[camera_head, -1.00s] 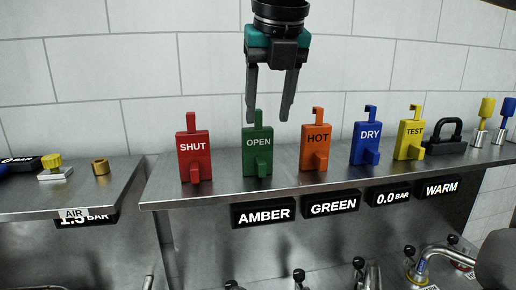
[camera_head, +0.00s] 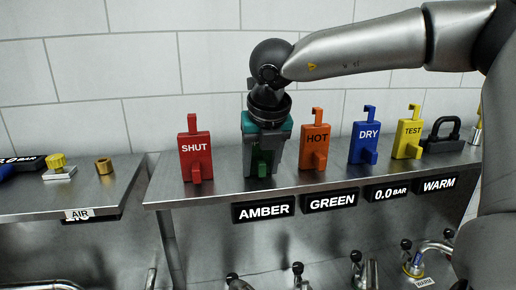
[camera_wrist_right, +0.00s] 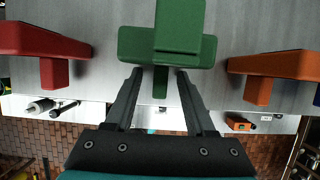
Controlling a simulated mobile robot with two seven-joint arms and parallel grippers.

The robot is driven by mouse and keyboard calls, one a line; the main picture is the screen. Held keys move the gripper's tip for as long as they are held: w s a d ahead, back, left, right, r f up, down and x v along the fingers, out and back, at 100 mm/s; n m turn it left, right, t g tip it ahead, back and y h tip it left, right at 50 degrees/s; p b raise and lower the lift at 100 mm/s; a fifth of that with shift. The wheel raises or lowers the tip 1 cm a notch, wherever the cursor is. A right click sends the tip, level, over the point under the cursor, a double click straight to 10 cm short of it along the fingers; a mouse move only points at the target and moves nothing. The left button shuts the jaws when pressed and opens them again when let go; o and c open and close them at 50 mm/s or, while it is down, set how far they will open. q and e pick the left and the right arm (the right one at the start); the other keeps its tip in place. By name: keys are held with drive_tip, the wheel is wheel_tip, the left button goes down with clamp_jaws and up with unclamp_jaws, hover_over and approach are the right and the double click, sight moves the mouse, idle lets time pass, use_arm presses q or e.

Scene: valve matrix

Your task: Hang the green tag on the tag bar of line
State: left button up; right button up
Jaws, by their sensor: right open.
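The green tag (camera_head: 262,170) stands upright on the steel shelf, between the red SHUT tag and the orange HOT tag. My right gripper (camera_head: 263,160) points down over it and hides most of it, including its lettering. In the right wrist view my open right gripper (camera_wrist_right: 160,74) has one finger on each side of the narrow front peg of the green tag (camera_wrist_right: 180,25). I cannot tell whether the fingers touch it. My left gripper is not in view. I cannot make out a tag bar.
The red SHUT tag (camera_head: 195,150) and orange HOT tag (camera_head: 315,140) stand close on either side. The blue DRY tag (camera_head: 365,135), yellow TEST tag (camera_head: 407,135) and a black padlock (camera_head: 443,138) stand further right. Black AMBER (camera_head: 263,209) and GREEN (camera_head: 330,201) displays sit on the shelf front.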

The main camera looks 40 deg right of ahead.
drive_tip(key=shift+c, duration=0.2)
clamp_jaws()
idle(0.3)
idle(1.0)
